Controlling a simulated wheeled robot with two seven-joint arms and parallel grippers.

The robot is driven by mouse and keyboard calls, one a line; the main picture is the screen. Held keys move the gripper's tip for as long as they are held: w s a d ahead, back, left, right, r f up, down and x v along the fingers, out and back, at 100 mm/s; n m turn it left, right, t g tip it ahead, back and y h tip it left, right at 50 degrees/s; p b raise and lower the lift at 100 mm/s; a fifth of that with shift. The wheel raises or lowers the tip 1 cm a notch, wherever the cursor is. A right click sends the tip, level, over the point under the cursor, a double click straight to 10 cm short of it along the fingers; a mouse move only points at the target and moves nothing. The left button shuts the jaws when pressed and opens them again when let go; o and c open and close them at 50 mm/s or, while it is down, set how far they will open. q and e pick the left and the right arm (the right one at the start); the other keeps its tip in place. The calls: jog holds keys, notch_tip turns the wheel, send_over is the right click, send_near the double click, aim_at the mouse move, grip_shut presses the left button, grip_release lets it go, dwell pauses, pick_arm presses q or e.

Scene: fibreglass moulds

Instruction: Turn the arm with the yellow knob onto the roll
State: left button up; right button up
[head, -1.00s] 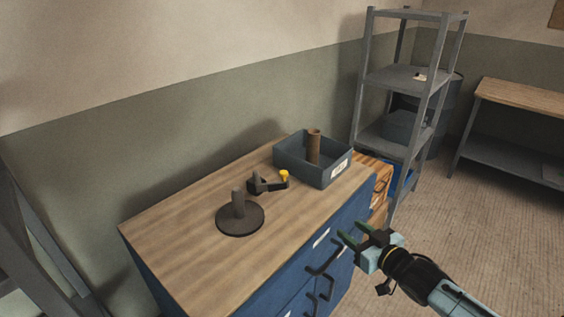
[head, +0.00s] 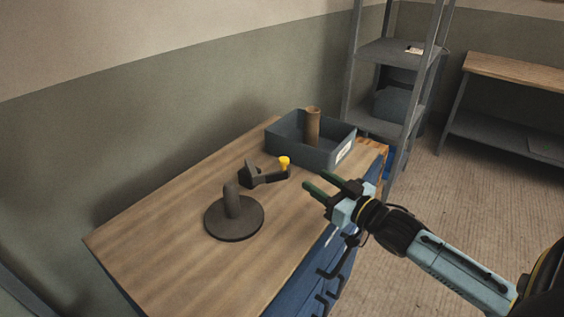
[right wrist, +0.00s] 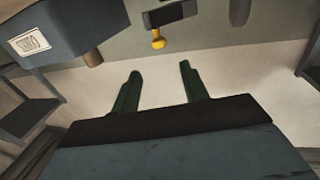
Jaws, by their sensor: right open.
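The yellow knob (head: 284,163) sits at the end of a dark arm (head: 268,178) on the wooden cabinet top. A round dark base with an upright grey post (head: 234,203) stands in front of it. My left gripper is not in view.
The wooden cabinet top (head: 165,235) is clear at the left and front. The cabinet's blue front has dark handles (head: 335,262). A grey shelf rack (head: 398,52) and a workbench (head: 515,75) stand beyond it.

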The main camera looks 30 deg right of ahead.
aim_at(287, 161)
jog(key=w, duration=0.4)
jog(key=w+a, duration=0.1)
jog(key=w, duration=0.3)
jog(key=w+a, duration=0.1)
jog(key=w, duration=0.3)
jog(key=shift+w+a+b, duration=0.1)
jog(key=shift+w+b, duration=0.15)
jog(key=shift+b, duration=0.15)
jog(key=shift+c, duration=0.2)
grip_shut()
